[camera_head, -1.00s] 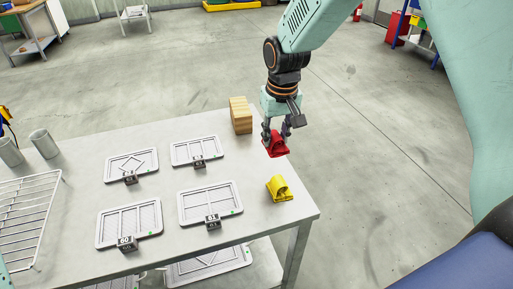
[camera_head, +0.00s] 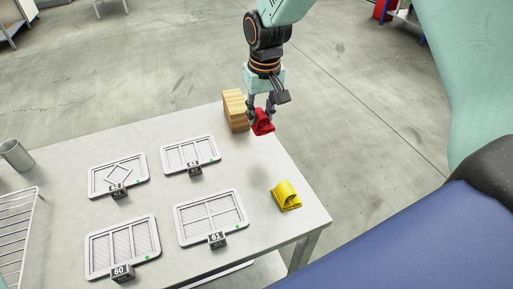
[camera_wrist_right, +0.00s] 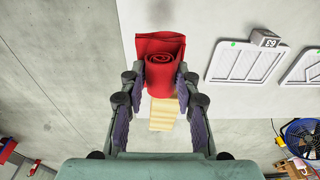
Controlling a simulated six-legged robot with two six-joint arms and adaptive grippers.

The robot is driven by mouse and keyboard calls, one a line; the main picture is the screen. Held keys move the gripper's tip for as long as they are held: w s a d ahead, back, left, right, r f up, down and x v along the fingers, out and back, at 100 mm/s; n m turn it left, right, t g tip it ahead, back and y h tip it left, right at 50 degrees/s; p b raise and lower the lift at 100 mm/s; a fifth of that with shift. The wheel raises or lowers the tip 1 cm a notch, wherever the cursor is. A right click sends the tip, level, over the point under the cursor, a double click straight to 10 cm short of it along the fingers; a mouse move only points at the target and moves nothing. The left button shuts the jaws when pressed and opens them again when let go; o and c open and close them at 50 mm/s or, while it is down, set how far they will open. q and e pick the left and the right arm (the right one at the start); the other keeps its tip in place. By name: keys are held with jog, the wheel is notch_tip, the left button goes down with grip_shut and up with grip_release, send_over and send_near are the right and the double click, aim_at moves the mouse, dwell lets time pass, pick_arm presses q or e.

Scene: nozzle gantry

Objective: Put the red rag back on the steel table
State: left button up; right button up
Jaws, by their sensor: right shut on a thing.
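The red rag (camera_head: 263,123) is rolled up and held between the fingers of my right gripper (camera_head: 261,108). In the head view it shows beside the table's far right edge, just right of the wooden blocks. In the right wrist view the rag (camera_wrist_right: 160,65) sits between the fingertips of the gripper (camera_wrist_right: 161,80), its spiral end facing the camera. The steel table (camera_head: 252,170) lies below and to the left. How high the rag is above the tabletop is hard to tell. My left gripper is out of view.
A stack of wooden blocks (camera_head: 235,111) stands at the table's far right corner. A folded yellow rag (camera_head: 286,195) lies near the right edge. Several framed panels with number tags, such as 61 (camera_head: 212,217), cover the middle. A wire rack (camera_head: 15,235) and metal cup (camera_head: 15,155) are left.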

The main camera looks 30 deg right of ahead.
jog(key=shift+w+f, duration=0.1)
jog(key=shift+w, duration=0.05)
jog(key=f, duration=0.5)
jog(key=shift+s+f, duration=0.3)
jog(key=shift+s, duration=0.1)
jog(key=shift+w+f, duration=0.15)
jog(key=shift+f, duration=0.15)
jog(key=f, duration=0.3)
jog(key=shift+s+a+f+b, duration=0.1)
jog(key=shift+s+a+b, duration=0.1)
jog(key=shift+b, duration=0.1)
jog(key=shift+d, duration=0.1)
jog(key=shift+w, duration=0.15)
